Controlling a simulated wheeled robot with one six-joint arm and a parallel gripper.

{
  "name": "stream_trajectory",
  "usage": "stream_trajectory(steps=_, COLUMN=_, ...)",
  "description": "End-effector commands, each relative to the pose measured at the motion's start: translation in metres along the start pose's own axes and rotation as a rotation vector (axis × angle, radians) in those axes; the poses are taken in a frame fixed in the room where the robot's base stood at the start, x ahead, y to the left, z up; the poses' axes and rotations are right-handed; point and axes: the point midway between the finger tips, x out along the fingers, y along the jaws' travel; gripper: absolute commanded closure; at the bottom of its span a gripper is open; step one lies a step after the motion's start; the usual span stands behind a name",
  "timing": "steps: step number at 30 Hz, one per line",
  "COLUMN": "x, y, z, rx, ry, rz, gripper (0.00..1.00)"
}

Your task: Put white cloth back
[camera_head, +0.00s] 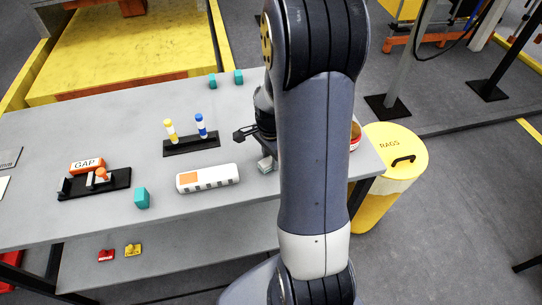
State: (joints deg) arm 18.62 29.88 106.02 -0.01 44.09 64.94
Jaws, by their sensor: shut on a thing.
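A small pale grey-white piece, which looks like the white cloth (265,165), shows just left of my arm at the right part of the grey table (95,140). My gripper (266,155) is above it, shut on it. The arm link hides much of the gripper and the right side of the cloth. I cannot tell whether the cloth touches the table. A yellow bin marked RAGS (388,186), with a black handle on its lid, stands on the floor right of the table.
A white box with an orange patch (208,178) lies left of the cloth. A black rack (190,146) holds yellow and blue bottles. A teal block (142,198) and an orange GAP item (87,165) are further left. A red-rimmed container (355,136) is partly hidden by my arm.

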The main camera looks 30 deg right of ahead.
Motion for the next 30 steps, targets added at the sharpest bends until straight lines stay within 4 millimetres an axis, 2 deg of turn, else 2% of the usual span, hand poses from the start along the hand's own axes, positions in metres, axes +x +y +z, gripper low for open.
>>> stream_trajectory(steps=3, x=0.004, y=0.0, z=0.0, rx=0.0, ry=0.0, rz=0.0, gripper=0.9)
stream_trajectory(steps=4, x=0.004, y=0.0, z=0.0, rx=0.0, ry=0.0, rz=0.0, gripper=0.68)
stream_trajectory(steps=12, x=0.003, y=0.0, z=0.0, rx=0.0, ry=0.0, rz=0.0, gripper=0.46)
stream_trajectory(steps=19, x=0.002, y=0.0, z=0.0, rx=0.0, ry=0.0, rz=0.0, gripper=0.46)
stream_trajectory(steps=23, x=-0.005, y=-0.001, z=0.0, rx=0.0, ry=0.001, rz=-0.003, gripper=0.46)
stream_trajectory(steps=26, x=-0.02, y=-0.001, z=-0.001, rx=0.0, ry=0.003, rz=-0.005, gripper=0.46)
stream_trajectory(steps=30, x=-0.05, y=-0.002, z=-0.001, rx=0.0, ry=0.003, rz=-0.007, gripper=0.46)
